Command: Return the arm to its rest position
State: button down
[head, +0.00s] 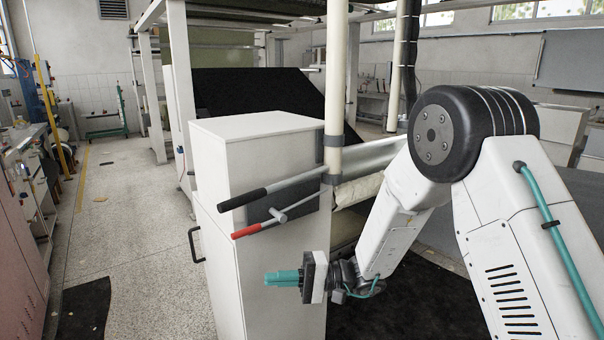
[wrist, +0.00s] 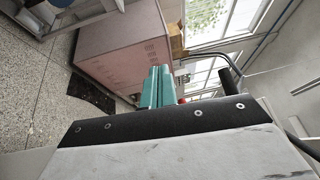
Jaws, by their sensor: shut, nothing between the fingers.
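My gripper (head: 283,278) has teal fingers that lie together with nothing between them. In the head view it points left, in front of the white cabinet (head: 232,270). My white arm (head: 400,215) comes down to it from the right, bent at the black joint. In the wrist view the shut teal fingers of my gripper (wrist: 157,88) stand above the black edge of its mount, with a pinkish cabinet (wrist: 130,45) beyond them.
A black-handled lever (head: 270,189) and a red-handled lever (head: 262,227) stick out from the white cabinet above my gripper. A black side handle (head: 195,245) is on its left. A paper roll (head: 358,190) is behind my arm. Speckled floor (head: 130,220) lies open at left.

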jog(key=s+d+m+g+h, duration=0.1)
jog(key=s+d+g+h, duration=0.55)
jog(key=s, duration=0.75)
jog(key=s+d+r+t+h, duration=0.3)
jog(key=s+d+r+h, duration=0.1)
jog(key=d, duration=0.4)
jog(key=s+d+r+t+h, duration=0.4)
jog(key=s+d+r, duration=0.1)
jog(key=d, duration=0.4)
jog(key=s+d+r+t+h, duration=0.4)
jog(key=s+d, duration=0.1)
jog(key=d, duration=0.3)
jog(key=shift+s+d+r+m, duration=0.25)
jog(key=shift+s+r+m, duration=0.05)
jog(key=shift+s, duration=0.1)
